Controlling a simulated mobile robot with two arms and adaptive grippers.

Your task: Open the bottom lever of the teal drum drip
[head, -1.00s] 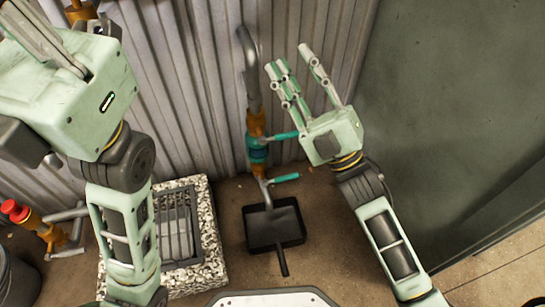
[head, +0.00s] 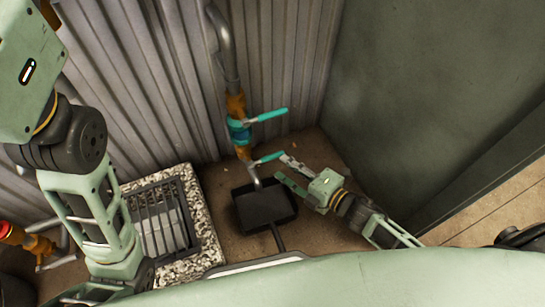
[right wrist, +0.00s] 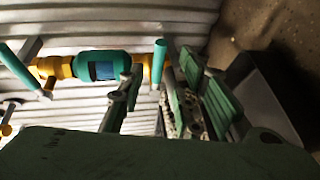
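The teal drum (head: 238,131) sits on an orange-jointed pipe against the corrugated wall; it also shows in the right wrist view (right wrist: 103,66). Its upper teal lever (head: 268,115) and bottom teal lever (head: 267,158) both stick out to the right. My right gripper (head: 283,167) is open, its fingertips close to the bottom lever's free end. In the right wrist view the bottom lever (right wrist: 158,60) appears between the spread fingers; contact cannot be told. My left gripper (head: 25,75) shows only its palm at the upper left; its fingers are outside the picture.
A black tray (head: 243,215) with a handle lies on the floor below the outlet. A drain grate (head: 160,218) in a speckled stone frame is to its left. Corrugated wall (head: 160,70) stands behind, and a dark green wall (head: 420,100) at the right. A red-capped pipe (head: 12,232) is far left.

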